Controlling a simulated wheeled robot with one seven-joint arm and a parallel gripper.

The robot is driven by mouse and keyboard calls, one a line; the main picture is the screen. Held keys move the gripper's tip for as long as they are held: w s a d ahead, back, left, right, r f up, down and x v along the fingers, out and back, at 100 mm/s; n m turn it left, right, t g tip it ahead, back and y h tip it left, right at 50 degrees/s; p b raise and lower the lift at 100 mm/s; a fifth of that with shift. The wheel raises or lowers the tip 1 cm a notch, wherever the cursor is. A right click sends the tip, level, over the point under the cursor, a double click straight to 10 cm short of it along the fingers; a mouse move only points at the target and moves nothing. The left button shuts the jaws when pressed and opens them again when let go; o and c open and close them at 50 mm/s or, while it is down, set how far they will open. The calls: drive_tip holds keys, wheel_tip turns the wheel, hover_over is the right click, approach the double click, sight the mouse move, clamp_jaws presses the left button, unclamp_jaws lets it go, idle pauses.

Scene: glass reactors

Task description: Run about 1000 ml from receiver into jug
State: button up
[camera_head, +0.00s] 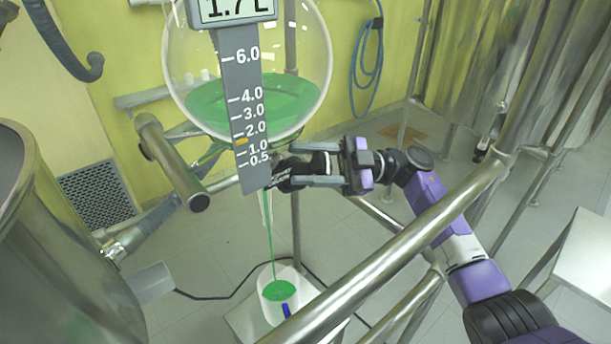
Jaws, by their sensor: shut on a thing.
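The receiver (315,45) is a round glass vessel at top centre, part filled with green liquid (255,103). A grey scale strip (239,70) hangs in front, with an orange mark between 1.0 and 2.0; the display (233,9) above reads 1.7 L. My gripper (293,165) is shut on a black valve handle (290,172) under the receiver, partly hidden by the fingers and strip. A thin green stream (270,235) runs from the outlet down into the white jug (276,312). The jug stands upright below with green liquid inside and a blue mark on its side.
A steel rail (385,268) crosses in front of the jug and my arm. A large steel vessel (60,260) stands at left, and a shorter steel bar (172,163) juts near the strip. The jug stands on a light platform (240,322). A dark cable (205,297) lies on the floor.

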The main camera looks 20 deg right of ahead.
drive_tip(key=shift+s+f+n+g+b, duration=0.1)
drive_tip(key=shift+f+n+g+b, duration=0.05)
drive_tip(key=shift+n+g+b, duration=0.4)
drive_tip(key=o, duration=1.4)
drive_tip(key=shift+r+p, duration=0.2)
drive_tip(key=shift+p, duration=0.1)
